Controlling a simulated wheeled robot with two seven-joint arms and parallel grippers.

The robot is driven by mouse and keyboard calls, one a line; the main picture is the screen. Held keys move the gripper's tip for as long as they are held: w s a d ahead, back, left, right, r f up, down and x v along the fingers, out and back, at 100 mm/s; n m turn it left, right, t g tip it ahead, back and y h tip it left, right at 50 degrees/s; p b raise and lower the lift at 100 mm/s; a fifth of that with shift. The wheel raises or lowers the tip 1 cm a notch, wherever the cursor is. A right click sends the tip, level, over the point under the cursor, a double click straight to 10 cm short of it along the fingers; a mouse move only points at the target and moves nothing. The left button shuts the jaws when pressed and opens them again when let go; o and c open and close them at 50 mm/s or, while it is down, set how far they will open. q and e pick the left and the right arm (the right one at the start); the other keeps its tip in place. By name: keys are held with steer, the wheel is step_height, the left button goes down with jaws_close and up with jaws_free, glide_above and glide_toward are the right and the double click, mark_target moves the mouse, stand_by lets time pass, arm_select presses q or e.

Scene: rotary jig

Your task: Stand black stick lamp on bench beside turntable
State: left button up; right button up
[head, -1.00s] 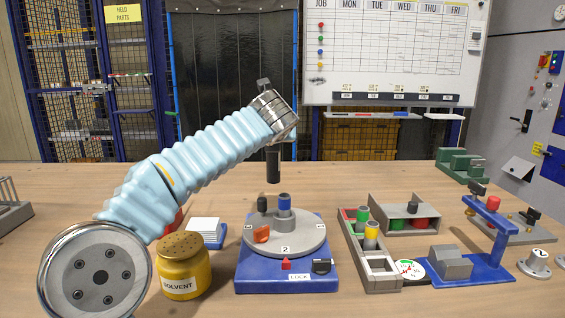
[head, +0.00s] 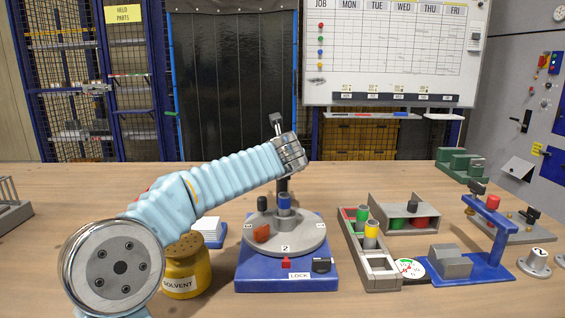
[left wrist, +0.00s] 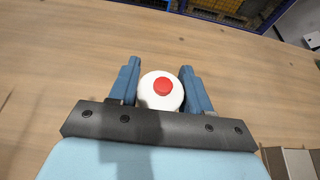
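The black stick lamp (head: 283,185) points downward below my left gripper (head: 288,158) in the head view, behind the turntable (head: 306,244). Its lower end is hidden behind a blue peg on the turntable, so I cannot tell whether it touches the bench. In the left wrist view, my left gripper's blue fingers (left wrist: 159,78) flank the lamp's round white end with a red button (left wrist: 161,88). The gripper is shut on the lamp. The turntable is a grey disc on a blue base with a LOCK label. My right gripper is not in view.
A yellow solvent pot (head: 184,267) stands left of the turntable, partly behind my arm. A white stack on a blue tray (head: 217,241) is near it. A grey parts rack (head: 381,281) stands close on the right. The bench (head: 340,180) behind the turntable is clear.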

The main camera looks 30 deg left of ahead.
arm_select(q)
steer(key=o, duration=0.4)
steer(key=shift+c, duration=0.2)
steer(key=shift+r, duration=0.1)
steer(key=shift+s+r, duration=0.1)
steer(key=shift+r, duration=0.05)
steer(key=b+v, duration=0.1)
steer(key=v, duration=1)
steer(key=shift+s+d, duration=0.25)
steer(key=shift+s, duration=0.05)
steer(key=shift+r, duration=0.1)
